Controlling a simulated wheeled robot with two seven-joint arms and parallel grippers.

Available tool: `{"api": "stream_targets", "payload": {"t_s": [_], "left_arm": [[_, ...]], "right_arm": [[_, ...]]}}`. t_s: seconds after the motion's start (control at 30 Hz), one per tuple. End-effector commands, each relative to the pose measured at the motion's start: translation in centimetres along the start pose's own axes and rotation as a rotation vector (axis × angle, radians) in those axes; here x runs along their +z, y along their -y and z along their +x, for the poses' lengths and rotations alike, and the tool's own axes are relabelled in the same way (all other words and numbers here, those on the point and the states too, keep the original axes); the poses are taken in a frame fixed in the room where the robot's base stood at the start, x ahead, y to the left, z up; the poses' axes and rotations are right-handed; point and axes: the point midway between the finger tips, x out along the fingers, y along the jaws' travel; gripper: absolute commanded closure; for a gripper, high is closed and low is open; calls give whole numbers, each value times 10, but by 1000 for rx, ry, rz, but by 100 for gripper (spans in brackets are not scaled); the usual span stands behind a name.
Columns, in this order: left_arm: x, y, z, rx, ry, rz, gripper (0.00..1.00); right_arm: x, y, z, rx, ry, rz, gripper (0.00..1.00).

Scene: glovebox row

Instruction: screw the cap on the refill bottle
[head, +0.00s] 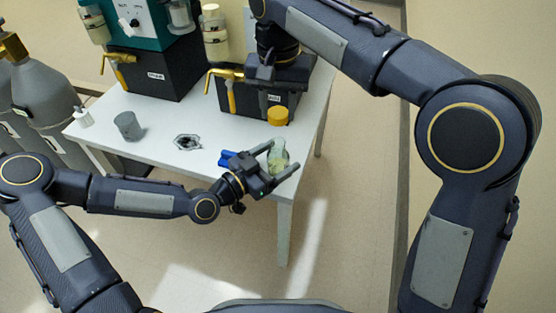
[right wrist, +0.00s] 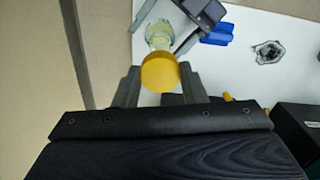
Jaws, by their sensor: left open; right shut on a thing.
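The refill bottle (head: 279,157), clear with pale green contents, stands near the table's front right corner. My left gripper (head: 277,163) is open, its fingers on either side of the bottle; I cannot tell whether they touch it. The yellow cap (head: 278,116) is held by my right gripper, which is shut on it. In the head view the cap shows above the bottle's neck, apart from it. In the right wrist view the cap (right wrist: 160,72) sits between the right fingertips (right wrist: 159,84), covering part of the bottle (right wrist: 159,36). The right fingertips are mostly hidden in the head view.
A blue object (head: 227,158) lies beside my left gripper. A dark-rimmed patch (head: 187,142) and a grey cup (head: 129,126) are on the white table (head: 150,151). Black boxes with brass taps (head: 223,75) stand at the back. Grey cylinders (head: 45,95) stand at the left.

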Motion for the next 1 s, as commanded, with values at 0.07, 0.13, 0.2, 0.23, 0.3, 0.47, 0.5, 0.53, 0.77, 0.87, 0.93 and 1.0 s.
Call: {"api": "stream_targets", "payload": {"t_s": [0.07,0.13,0.2,0.23,0.3,0.47,0.5,0.53,0.77,0.87,0.93,1.0], "left_arm": [[0,0,1,0,0,0,24],[0,0,1,0,0,0,24],[0,0,0,0,0,0,24],[0,0,0,0,0,0,24],[0,0,0,0,0,0,32],[0,0,0,0,0,0,53],[0,0,0,0,0,1,58],[0,0,0,0,0,1,62],[0,0,0,0,0,1,91],[0,0,0,0,0,1,91],[0,0,0,0,0,1,91],[0,0,0,0,-1,1,91]], "right_arm": [[0,0,0,0,0,0,83],[0,0,0,0,0,0,83],[0,0,0,0,0,0,83],[0,0,0,0,0,0,83],[0,0,0,0,0,0,83],[0,0,0,0,0,0,83],[0,0,0,0,0,0,83],[0,0,0,0,0,0,83],[0,0,0,0,0,0,83],[0,0,4,1,1,0,83],[1,0,14,3,2,0,83],[1,-1,25,3,3,-1,83]]}}
